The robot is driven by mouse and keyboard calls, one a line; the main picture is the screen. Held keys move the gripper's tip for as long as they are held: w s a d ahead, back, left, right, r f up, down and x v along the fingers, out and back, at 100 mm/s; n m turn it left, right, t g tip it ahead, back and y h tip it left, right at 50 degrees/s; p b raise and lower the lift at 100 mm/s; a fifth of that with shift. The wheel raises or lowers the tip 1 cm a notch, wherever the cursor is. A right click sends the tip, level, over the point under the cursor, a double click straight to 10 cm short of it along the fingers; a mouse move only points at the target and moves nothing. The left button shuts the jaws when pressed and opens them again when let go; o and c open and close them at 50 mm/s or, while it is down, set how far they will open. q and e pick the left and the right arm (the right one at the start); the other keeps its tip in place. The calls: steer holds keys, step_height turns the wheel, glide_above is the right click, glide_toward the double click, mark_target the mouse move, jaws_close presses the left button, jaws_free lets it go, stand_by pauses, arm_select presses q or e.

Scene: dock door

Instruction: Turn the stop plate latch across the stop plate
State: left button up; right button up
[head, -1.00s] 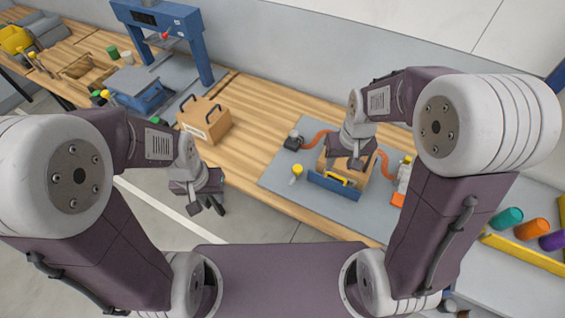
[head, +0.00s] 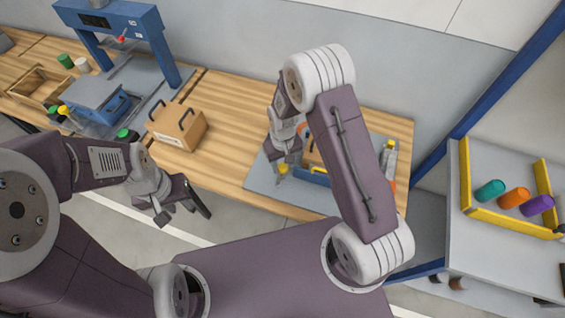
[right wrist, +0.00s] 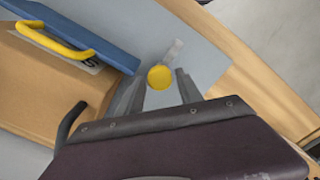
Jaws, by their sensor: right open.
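The stop plate latch shows a round yellow knob with a short grey bar in the right wrist view (right wrist: 160,77); the bar points away from the blue stop plate (right wrist: 95,28). In the head view the latch's yellow knob (head: 282,168) sits on the grey mat, left of the box. My right gripper (right wrist: 158,88) is open, its fingers on either side of the knob; whether they touch it I cannot tell. In the head view my right arm partly hides the stop plate (head: 312,178). My left gripper (head: 182,211) appears open and empty, in front of the bench.
A brown box (right wrist: 40,85) with a yellow handle stands behind the stop plate. Another brown box (head: 178,127) with black handles is further left. A blue press (head: 150,40) stands at the back left. A yellow-edged tray (head: 500,215) with coloured cylinders is at the right.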

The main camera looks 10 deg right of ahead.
steer(key=shift+s+d, duration=0.1)
steer(key=shift+s, duration=0.1)
steer(key=shift+w, duration=0.1)
steer(key=shift+w+f, duration=0.1)
steer(key=c, duration=0.4)
jaws_close()
